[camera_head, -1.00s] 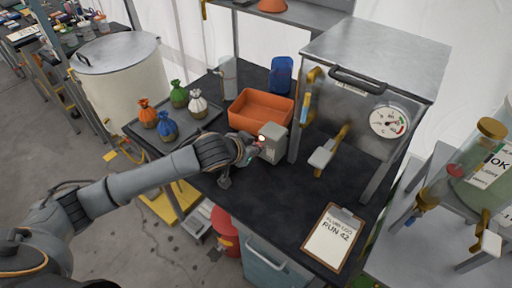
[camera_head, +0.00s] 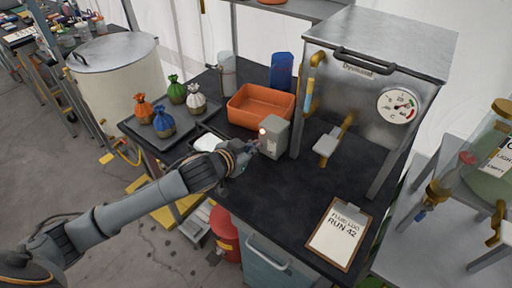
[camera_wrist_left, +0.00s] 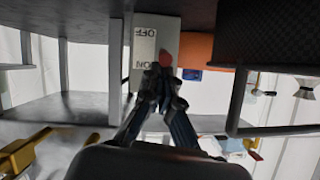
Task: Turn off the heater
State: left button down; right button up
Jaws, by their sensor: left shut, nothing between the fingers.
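A grey switch box (camera_head: 276,140) stands on the black bench top at the left front leg of the metal heater (camera_head: 375,65), which has a dial gauge. A light glows on the box's left face (camera_head: 262,131). In the left wrist view the box (camera_wrist_left: 166,25) carries upside-down OFF and ON labels, with a red knob (camera_wrist_left: 166,60) level with the ON label. My left gripper (camera_head: 258,149) is shut and empty, just in front of the box. In the left wrist view its fingertips (camera_wrist_left: 163,72) overlap the knob's edge; I cannot tell whether they touch. My right gripper is out of view.
An orange bin (camera_head: 258,106) stands behind the box, and a tray with several tied sacks (camera_head: 164,122) is to the left. A clipboard (camera_head: 340,234) lies at the front right. The bench middle is clear.

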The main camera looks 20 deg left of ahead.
pick_arm(q)
jog(key=shift+s+f+t+b, duration=0.2)
jog(key=shift+f+t+b, duration=0.25)
jog(key=shift+f, duration=0.35)
jog(key=shift+r, duration=0.1)
jog(key=shift+s+a, duration=0.1)
jog(key=shift+s, duration=0.05)
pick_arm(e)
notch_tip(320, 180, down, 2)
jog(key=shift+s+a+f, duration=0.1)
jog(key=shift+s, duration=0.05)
pick_arm(q)
jog(key=shift+r, duration=0.1)
jog(key=shift+r+p, duration=0.75)
jog(key=shift+p, duration=0.15)
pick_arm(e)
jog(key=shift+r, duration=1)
